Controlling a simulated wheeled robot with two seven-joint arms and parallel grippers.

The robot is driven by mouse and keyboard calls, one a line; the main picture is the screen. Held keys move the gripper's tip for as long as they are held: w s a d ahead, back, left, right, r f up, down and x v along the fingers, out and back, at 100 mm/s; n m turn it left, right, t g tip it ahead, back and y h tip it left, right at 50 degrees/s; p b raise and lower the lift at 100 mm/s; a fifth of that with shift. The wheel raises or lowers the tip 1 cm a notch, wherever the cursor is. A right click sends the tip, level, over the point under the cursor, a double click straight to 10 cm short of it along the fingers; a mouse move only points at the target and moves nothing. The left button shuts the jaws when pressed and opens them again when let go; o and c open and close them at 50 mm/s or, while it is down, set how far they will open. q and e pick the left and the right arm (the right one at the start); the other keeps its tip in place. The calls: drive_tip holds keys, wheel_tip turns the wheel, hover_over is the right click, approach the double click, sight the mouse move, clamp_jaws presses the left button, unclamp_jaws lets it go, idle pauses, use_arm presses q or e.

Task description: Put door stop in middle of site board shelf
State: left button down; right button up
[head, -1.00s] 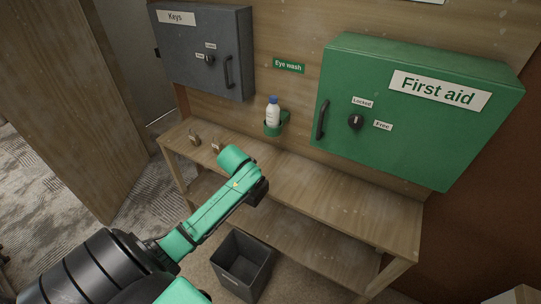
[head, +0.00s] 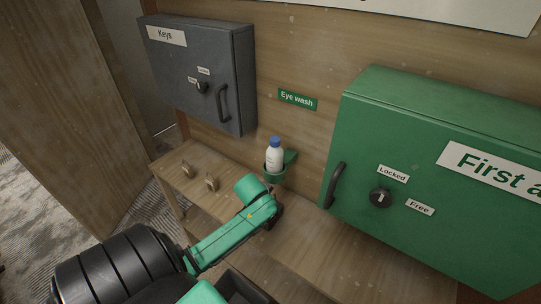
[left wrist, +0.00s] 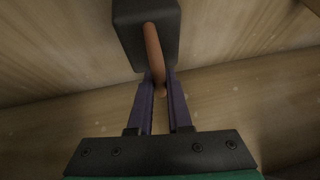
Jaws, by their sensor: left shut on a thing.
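My left gripper (left wrist: 158,80) has its two purple fingers shut on a brown rod-like piece that joins a dark block, likely the door stop (left wrist: 128,28). The block lies just past the fingertips, in front of a pale wooden surface. In the head view my left arm reaches over the wooden shelf (head: 340,250) under the board, below the eye wash bottle. The fingers and the held thing are hidden there behind the hand. I cannot tell whether the block touches the wood. My right gripper is not in view.
Two small brass-brown pieces (head: 211,182) stand at the shelf's left end. A white bottle (head: 275,157) sits in a green holder on the board. A grey key cabinet (head: 190,75) and a green first aid cabinet (head: 430,245) hang above. A dark bin (head: 250,286) stands below.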

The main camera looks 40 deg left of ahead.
use_arm(q)
drive_tip(key=shift+w, duration=0.15)
drive_tip(key=c, duration=0.8)
unclamp_jaws()
drive_tip(key=shift+c, duration=0.2)
drive_tip(key=shift+s+d+r, duration=0.15)
drive_tip(key=shift+s, duration=0.1)
drive_tip(key=shift+s+r, duration=0.1)
drive_tip(key=shift+r, duration=0.05)
drive_tip(key=b+v, duration=0.2)
drive_tip(key=v, duration=0.9)
drive_tip(key=shift+s+r, duration=0.15)
drive_tip(key=shift+d, duration=0.1)
